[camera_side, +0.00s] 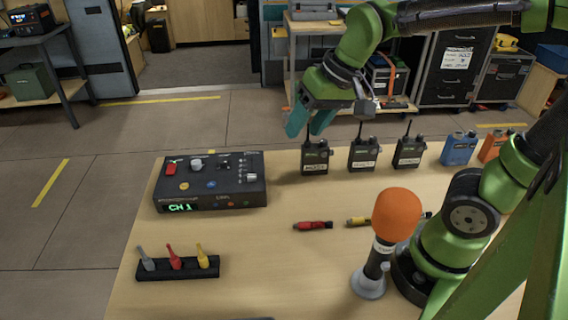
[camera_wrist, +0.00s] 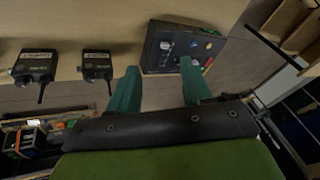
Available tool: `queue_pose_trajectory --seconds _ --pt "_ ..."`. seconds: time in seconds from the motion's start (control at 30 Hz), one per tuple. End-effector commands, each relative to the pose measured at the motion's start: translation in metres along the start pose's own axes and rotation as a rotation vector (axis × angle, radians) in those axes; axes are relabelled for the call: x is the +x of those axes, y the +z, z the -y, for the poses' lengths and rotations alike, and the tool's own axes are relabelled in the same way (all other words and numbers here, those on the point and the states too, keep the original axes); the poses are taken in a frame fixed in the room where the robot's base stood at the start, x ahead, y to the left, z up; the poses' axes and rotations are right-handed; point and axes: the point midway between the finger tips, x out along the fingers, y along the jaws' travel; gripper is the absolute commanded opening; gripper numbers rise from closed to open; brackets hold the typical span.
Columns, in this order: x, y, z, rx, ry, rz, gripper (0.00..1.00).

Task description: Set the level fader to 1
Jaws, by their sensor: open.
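The dark control box (camera_side: 211,182) stands at the back left of the table, with a red switch, a pale knob, small coloured buttons and a green display reading "CH 1". Its level fader is too small to make out surely, so I cannot tell its setting. My gripper (camera_side: 309,128) is open and empty, raised above the back edge of the table, right of the box and apart from it. In the wrist view the box (camera_wrist: 152,55) lies beyond my gripper (camera_wrist: 159,68), and one teal finger covers part of it.
Several radios with upright antennas, including one near my gripper (camera_side: 315,158), line the back edge. A microphone with an orange foam top (camera_side: 397,214) stands at the front right. A black rack (camera_side: 178,268) holds coloured plugs. Bare table lies between rack and microphone.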

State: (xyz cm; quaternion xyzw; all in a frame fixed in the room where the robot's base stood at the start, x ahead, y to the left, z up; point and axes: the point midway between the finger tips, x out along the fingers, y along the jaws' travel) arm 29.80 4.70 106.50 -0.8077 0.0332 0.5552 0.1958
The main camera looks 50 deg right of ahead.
Motion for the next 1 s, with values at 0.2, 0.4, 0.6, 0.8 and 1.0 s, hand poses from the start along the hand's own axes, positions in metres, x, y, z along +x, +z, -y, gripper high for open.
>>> queue_pose_trajectory --seconds 0.2,0.4,0.6,0.8,1.0 --pt "0.041 -0.057 0.030 0.102 0.138 0.172 0.49" --pt "0.074 -0.098 0.050 0.257 0.283 0.247 0.49" --pt "0.061 -0.117 0.058 0.413 0.344 0.234 0.49" --pt "0.075 -0.107 0.052 0.449 0.359 0.249 0.49" --pt "0.111 -0.094 0.041 0.446 0.360 0.250 0.49"
